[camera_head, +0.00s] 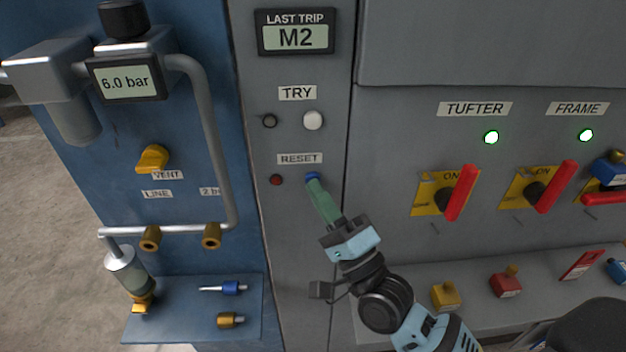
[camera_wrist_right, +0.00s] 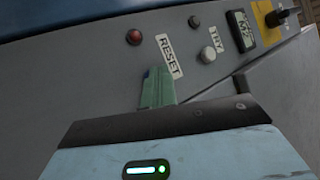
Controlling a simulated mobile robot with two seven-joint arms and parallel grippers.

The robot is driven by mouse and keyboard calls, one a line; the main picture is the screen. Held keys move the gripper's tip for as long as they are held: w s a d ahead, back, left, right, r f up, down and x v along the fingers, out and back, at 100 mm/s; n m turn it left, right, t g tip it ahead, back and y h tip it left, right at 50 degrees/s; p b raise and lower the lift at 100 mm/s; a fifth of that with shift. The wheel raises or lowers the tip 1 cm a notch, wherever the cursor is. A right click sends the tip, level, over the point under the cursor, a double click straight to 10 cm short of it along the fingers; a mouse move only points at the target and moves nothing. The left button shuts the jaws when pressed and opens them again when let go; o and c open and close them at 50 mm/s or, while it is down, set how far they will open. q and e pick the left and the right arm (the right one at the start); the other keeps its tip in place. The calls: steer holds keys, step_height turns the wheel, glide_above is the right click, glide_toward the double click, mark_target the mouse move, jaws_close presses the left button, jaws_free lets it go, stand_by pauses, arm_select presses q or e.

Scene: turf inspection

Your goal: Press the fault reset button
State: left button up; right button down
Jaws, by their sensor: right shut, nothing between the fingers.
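The blue reset button (camera_head: 312,176) sits on the grey panel under the RESET label (camera_head: 299,159), to the right of a dark red lamp (camera_head: 276,180). My right gripper (camera_head: 317,187) is shut and empty, its green fingers pointing up at the button. Its tips are at or very near the button and cover its lower part; I cannot tell whether they touch. In the right wrist view the shut fingers (camera_wrist_right: 157,85) reach the panel beside the RESET label (camera_wrist_right: 169,56), with only a sliver of blue (camera_wrist_right: 146,73) showing. My left gripper is not in view.
Above are a white TRY button (camera_head: 313,120), a dark lamp (camera_head: 269,121) and a display reading M2 (camera_head: 296,38). Red-handled switches (camera_head: 461,192) stand to the right. A shelf (camera_head: 185,327) with fittings juts out at lower left, and another ledge with coloured locks lies at lower right.

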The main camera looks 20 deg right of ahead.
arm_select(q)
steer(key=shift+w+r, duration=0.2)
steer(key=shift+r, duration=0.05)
arm_select(e)
steer(key=shift+s+a, duration=0.2)
steer(key=shift+s, duration=0.55)
arm_select(q)
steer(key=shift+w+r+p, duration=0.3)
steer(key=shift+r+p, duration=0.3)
steer(key=shift+p, duration=0.1)
arm_select(e)
steer(key=s, duration=0.2)
steer(key=s+a, duration=0.1)
steer(key=s, duration=0.1)
steer(key=shift+s+a, duration=0.2)
steer(key=shift+s, duration=0.2)
